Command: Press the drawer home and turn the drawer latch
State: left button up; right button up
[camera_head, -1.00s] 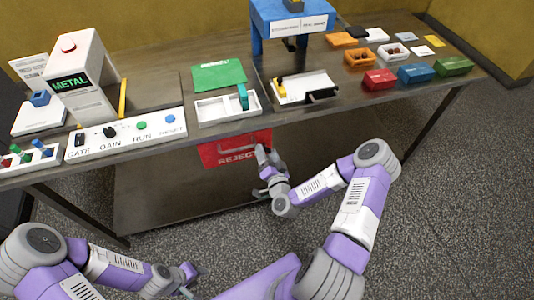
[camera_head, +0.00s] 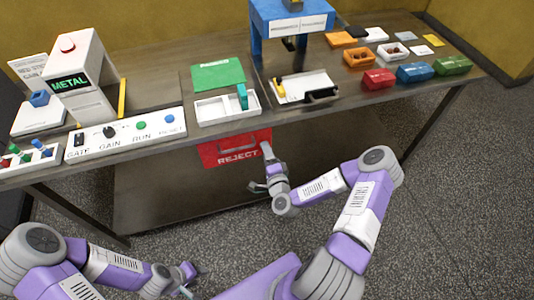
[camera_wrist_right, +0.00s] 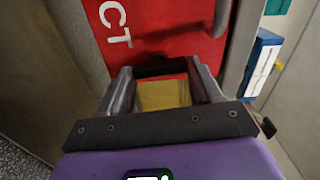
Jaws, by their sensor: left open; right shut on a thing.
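The red drawer (camera_head: 215,152) marked REJECT is under the table top, its front looking near flush with the table edge. Its face fills the top of the right wrist view (camera_wrist_right: 125,25). My right gripper (camera_head: 267,150) is at the drawer's right edge. In the right wrist view, its fingers (camera_wrist_right: 163,75) close around a small yellow piece (camera_wrist_right: 165,95) with a dark bar at the tips, apparently the drawer latch; its turn angle is not clear. My left gripper (camera_head: 188,282) is low at the front left, open and away from the drawer.
Above the drawer, a white tray (camera_head: 210,108) and a green sheet (camera_head: 218,75) lie on the table. A control panel (camera_head: 90,146) is at left. A blue press frame (camera_head: 258,45) and coloured bins (camera_head: 378,80) are right. The floor in front is clear.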

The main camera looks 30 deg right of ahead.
dwell(0.3)
jog(key=o, duration=1.1)
jog(key=shift+c, duration=0.2)
jog(key=p+v, duration=0.1)
jog(key=v, duration=0.6)
jog(key=shift+s, duration=0.3)
jog(key=shift+a, duration=0.1)
